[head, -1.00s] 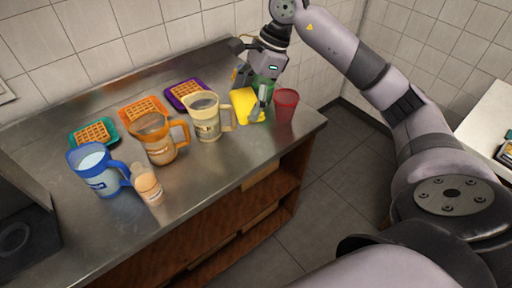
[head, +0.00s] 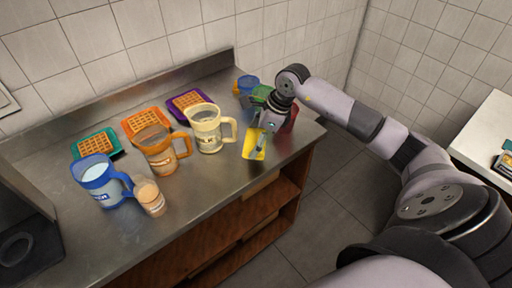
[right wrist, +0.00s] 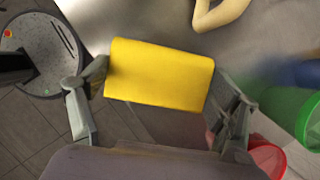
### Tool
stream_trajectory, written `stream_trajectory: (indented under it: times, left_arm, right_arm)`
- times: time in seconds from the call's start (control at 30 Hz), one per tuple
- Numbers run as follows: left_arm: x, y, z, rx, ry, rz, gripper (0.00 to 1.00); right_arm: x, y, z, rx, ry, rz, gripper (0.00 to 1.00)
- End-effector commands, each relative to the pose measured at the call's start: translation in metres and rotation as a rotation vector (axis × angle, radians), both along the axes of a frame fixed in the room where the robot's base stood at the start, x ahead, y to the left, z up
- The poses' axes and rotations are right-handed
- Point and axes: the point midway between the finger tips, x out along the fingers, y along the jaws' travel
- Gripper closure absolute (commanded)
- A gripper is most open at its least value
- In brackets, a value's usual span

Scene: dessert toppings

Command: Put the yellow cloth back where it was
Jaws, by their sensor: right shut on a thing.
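The yellow cloth (head: 249,148) is at the right end of the steel counter, near its front edge. In the right wrist view the cloth (right wrist: 160,75) is a flat yellow rectangle spanning the space between my fingers. My right gripper (head: 262,130) points down and is shut on it; in the right wrist view the gripper (right wrist: 157,95) has a finger at each side of the cloth. I cannot tell whether the cloth touches the counter. My left gripper is not in view.
A red cup (head: 291,118) stands close beside my right gripper, partly hidden. A green cup (head: 263,92) and a blue cup (head: 248,83) are behind it. A cream pitcher (head: 206,130), an orange pitcher (head: 158,152) and a blue pitcher (head: 98,185) stand left. Counter in front of the cream pitcher is clear.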

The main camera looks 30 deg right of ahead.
Motion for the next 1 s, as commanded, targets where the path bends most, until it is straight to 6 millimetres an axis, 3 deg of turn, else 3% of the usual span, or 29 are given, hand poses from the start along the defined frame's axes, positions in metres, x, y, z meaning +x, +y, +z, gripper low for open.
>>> stream_trajectory:
  times: [0.17, 0.43, 0.8, 0.83, 1.0]
  left_arm:
    - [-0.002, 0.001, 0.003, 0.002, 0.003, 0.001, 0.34]
    - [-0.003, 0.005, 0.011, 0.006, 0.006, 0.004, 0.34]
    - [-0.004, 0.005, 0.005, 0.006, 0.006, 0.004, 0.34]
    - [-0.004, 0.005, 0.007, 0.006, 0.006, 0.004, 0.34]
    - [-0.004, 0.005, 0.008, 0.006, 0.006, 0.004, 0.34]
  right_arm:
    - [0.000, 0.001, -0.012, 0.002, 0.001, 0.000, 0.43]
    - [0.000, 0.001, -0.047, 0.002, 0.002, -0.001, 0.43]
    - [0.000, 0.000, -0.054, 0.000, 0.000, 0.000, 0.43]
    - [0.000, 0.000, -0.052, 0.000, 0.000, 0.000, 0.15]
    - [0.000, 0.000, -0.052, 0.001, 0.001, 0.000, 0.04]
